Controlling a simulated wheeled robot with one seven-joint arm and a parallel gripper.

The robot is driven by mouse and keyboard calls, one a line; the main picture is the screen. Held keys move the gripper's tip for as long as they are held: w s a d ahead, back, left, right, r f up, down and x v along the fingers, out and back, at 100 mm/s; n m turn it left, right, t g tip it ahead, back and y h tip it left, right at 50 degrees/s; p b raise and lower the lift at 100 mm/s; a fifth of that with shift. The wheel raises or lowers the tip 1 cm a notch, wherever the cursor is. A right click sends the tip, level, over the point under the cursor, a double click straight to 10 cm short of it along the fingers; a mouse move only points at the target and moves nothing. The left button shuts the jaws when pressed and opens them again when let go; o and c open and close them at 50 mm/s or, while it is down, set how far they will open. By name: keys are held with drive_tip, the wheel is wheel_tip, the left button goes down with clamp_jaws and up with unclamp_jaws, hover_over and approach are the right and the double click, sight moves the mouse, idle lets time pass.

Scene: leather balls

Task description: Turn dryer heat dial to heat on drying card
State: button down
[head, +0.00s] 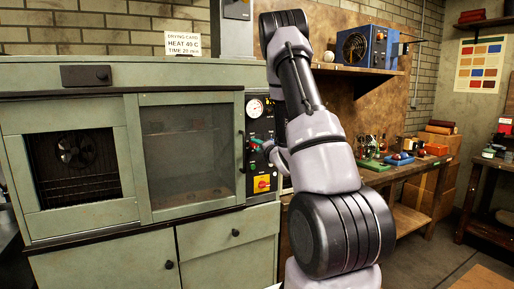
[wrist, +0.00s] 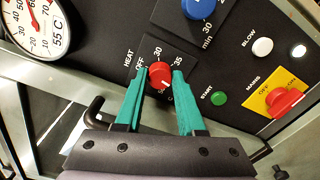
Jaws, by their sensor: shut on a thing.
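The drying card (head: 184,43) stands on top of the green dryer (head: 150,75) and reads heat 40 C, with a time line of about 20 min below. In the wrist view the red heat dial (wrist: 161,72) sits on the black panel, with OFF, 30 and 35 legible around it; other marks are hidden by my fingers. A pale mark shows on the dial's lower part, but its exact setting is unclear. My gripper (wrist: 162,76) has its teal fingers on either side of the dial, shut on it. In the head view my gripper (head: 265,146) is at the panel, partly hidden by my arm.
A round gauge (wrist: 34,22) is left of the dial, and a blue minute dial (wrist: 200,6) above it. A green start button (wrist: 218,98), white blow button (wrist: 262,47) and red mains switch (wrist: 286,101) lie to the right. A black handle (wrist: 93,112) is close to the left finger.

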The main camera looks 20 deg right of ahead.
drive_tip(key=shift+n, duration=0.8)
drive_tip(key=shift+f, duration=0.1)
drive_tip(key=c, duration=0.5)
unclamp_jaws()
drive_tip(key=shift+s, duration=0.1)
drive_tip(key=s, duration=1)
drive_tip(key=shift+s+d, duration=0.15)
drive_tip(key=shift+s, duration=0.2)
